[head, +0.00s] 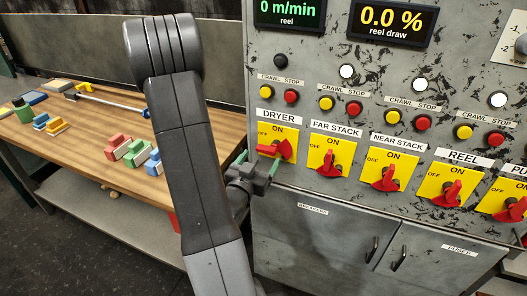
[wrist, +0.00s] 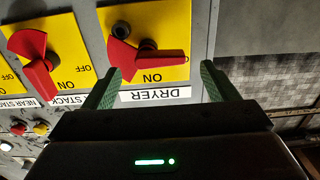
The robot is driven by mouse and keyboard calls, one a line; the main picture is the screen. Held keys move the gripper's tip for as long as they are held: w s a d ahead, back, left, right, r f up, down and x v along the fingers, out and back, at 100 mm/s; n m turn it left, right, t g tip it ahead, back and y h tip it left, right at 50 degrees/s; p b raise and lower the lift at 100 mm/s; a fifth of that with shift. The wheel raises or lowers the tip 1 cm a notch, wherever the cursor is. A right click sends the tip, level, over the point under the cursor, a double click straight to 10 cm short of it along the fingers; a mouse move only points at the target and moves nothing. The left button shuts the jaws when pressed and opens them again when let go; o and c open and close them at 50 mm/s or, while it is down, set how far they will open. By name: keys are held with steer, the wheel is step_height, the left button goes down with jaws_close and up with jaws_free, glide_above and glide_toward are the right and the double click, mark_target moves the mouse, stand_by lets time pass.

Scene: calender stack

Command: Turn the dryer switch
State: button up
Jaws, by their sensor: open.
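The dryer switch (head: 276,149) is a red handle on a yellow ON/OFF plate (head: 291,133), under the DRYER label at the panel's left end. Its handle lies roughly sideways, narrow end to the left in the head view. In the wrist view the dryer switch (wrist: 148,55) appears upside down, with the DRYER label (wrist: 155,95) below it. My gripper (head: 262,168) is by the panel's left edge, just below and left of the switch. In the wrist view my gripper (wrist: 161,70) is open and empty, with the handle's narrow end showing between the green fingertips; contact cannot be told.
Far stack (head: 331,158), near stack (head: 385,178) and reel (head: 448,193) switches sit to the right. Crawl and stop buttons are above. The lamp above DRYER (head: 281,60) is dark; others glow white. A wooden bench (head: 85,145) with coloured blocks stands left.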

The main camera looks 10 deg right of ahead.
mark_target(265, 153)
steer(key=shift+p+x, duration=0.4)
steer(key=shift+x, duration=1.35)
steer(key=c, duration=1)
